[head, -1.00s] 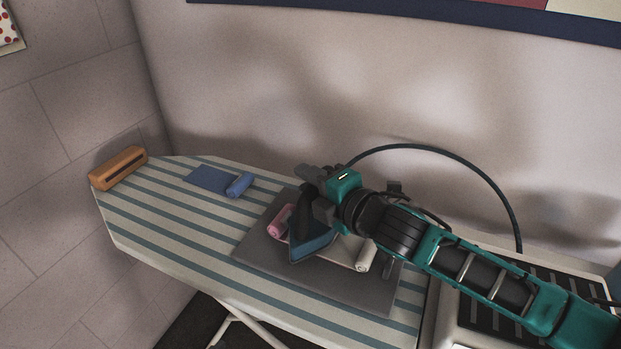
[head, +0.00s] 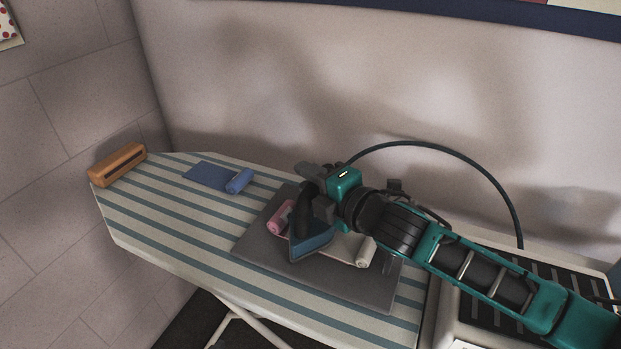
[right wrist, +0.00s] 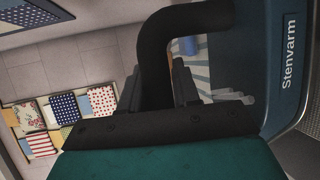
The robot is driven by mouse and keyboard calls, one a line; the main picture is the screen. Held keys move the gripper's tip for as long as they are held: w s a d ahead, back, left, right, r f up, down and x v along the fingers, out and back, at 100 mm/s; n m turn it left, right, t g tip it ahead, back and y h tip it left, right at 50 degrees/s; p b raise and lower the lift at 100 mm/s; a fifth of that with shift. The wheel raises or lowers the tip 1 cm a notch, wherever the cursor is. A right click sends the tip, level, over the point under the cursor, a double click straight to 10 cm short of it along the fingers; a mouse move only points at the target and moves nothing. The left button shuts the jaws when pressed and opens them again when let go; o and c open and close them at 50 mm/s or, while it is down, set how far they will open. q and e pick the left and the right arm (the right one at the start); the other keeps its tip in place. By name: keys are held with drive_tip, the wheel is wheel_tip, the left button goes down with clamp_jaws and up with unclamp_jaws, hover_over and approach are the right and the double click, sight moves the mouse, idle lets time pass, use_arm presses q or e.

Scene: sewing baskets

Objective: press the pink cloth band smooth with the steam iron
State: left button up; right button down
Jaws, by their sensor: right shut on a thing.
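The steam iron (head: 313,244) has a blue body and a black handle. It sits on a grey mat (head: 270,257) on the striped ironing board. My right gripper (head: 316,192) is shut on its handle; the iron's blue side also shows in the right wrist view (right wrist: 262,60). The pink cloth band (head: 279,219) shows as a pink roll just left of the iron, its flat part mostly hidden by the iron. A cream roll (head: 367,252) with a pale flat strip lies right of the iron; I cannot tell how it joins the pink band. My left gripper is out of view.
A blue cloth (head: 208,176) with a rolled end lies farther left on the board (head: 150,228). An orange-brown slotted block (head: 118,165) stands at the board's left end. A dark cord (head: 460,165) arcs behind my arm. Folded fabrics (right wrist: 93,104) show in the right wrist view.

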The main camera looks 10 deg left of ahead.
drive_tip(key=shift+f, duration=0.2)
idle(0.6)
drive_tip(key=shift+f, duration=0.3)
idle(2.0)
wheel_tip(320, 180, up, 3)
drive_tip(key=p, duration=0.2)
drive_tip(key=shift+r+p, duration=0.2)
drive_tip(key=shift+p, duration=0.2)
wheel_tip(320, 180, up, 4)
drive_tip(key=shift+r, duration=0.2)
drive_tip(key=shift+a, duration=0.1)
